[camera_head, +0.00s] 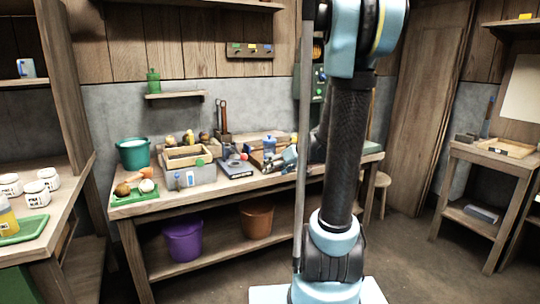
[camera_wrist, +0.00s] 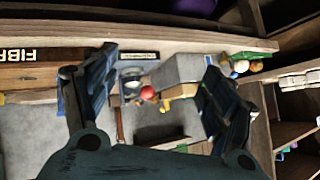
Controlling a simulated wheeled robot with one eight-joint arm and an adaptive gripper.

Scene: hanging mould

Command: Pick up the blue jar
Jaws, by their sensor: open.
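A small blue jar with a lid (camera_head: 269,144) stands upright among the items towards the back of the workbench in the head view. My gripper (camera_head: 284,158) is over the bench beside it, just right and in front of it in the picture. I cannot tell the exact gap between them. In the wrist view my gripper (camera_wrist: 160,60) has its two dark blue fingers spread wide, with nothing held between them. I cannot make out the jar for certain in the wrist view.
The workbench (camera_head: 133,211) is crowded. A grey box (camera_head: 188,179), a dark flat case (camera_head: 236,170), a red ball (camera_head: 244,157) and a green tray (camera_head: 122,199) stand left of my gripper. A teal bucket (camera_head: 133,154) is at the back left.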

